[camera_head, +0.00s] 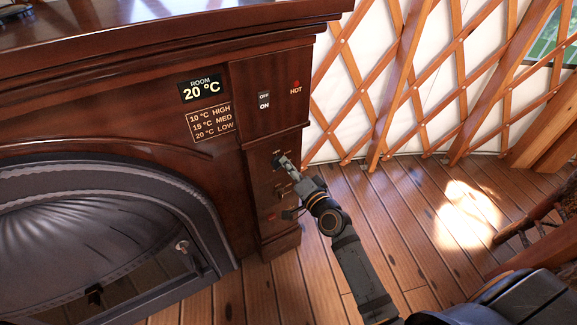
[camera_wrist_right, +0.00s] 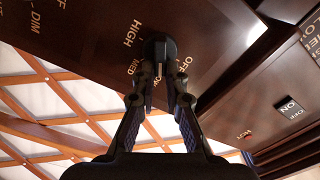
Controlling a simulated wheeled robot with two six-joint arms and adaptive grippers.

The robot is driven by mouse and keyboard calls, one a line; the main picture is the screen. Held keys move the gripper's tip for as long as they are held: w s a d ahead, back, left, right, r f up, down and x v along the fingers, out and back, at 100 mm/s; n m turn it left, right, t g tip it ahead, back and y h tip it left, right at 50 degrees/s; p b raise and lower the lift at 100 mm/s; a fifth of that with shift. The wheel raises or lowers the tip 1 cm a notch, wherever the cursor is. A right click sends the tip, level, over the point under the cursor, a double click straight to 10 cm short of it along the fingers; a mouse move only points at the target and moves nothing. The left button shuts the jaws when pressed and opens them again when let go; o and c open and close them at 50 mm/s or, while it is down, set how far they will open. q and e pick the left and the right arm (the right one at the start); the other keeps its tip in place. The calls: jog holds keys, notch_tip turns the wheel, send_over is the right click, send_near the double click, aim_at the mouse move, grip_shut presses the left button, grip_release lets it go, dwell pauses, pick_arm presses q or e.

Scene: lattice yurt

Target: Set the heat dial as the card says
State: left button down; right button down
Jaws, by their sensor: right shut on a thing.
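The heat dial (camera_wrist_right: 158,48) is a dark round knob on the right pillar of the wooden fireplace, with HIGH, MED and OFF lettering around it in the right wrist view. My right gripper (camera_wrist_right: 158,78) is shut on it, one finger on each side; it also shows in the head view (camera_head: 282,163), covering most of the dial. The dial's exact setting is hard to read. The card (camera_head: 211,123) reads 10 °C HIGH, 15 °C MED, 20 °C LOW. Above it, the room display (camera_head: 200,89) reads 20 °C. My left gripper is not in view.
An OFF/ON switch (camera_head: 264,100) and a red HOT mark (camera_head: 296,86) are on the upper pillar panel. Other controls sit below the dial, partly behind my right arm. The arched fireplace door (camera_head: 120,215) is at left. Wooden floor (camera_head: 420,220) lies open at right.

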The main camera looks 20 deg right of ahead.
jog(key=c, duration=1.4)
grip_release()
jog(key=s+d, duration=0.2)
jog(key=s, duration=0.9)
jog(key=shift+s+d, duration=0.15)
jog(key=shift+s, duration=0.25)
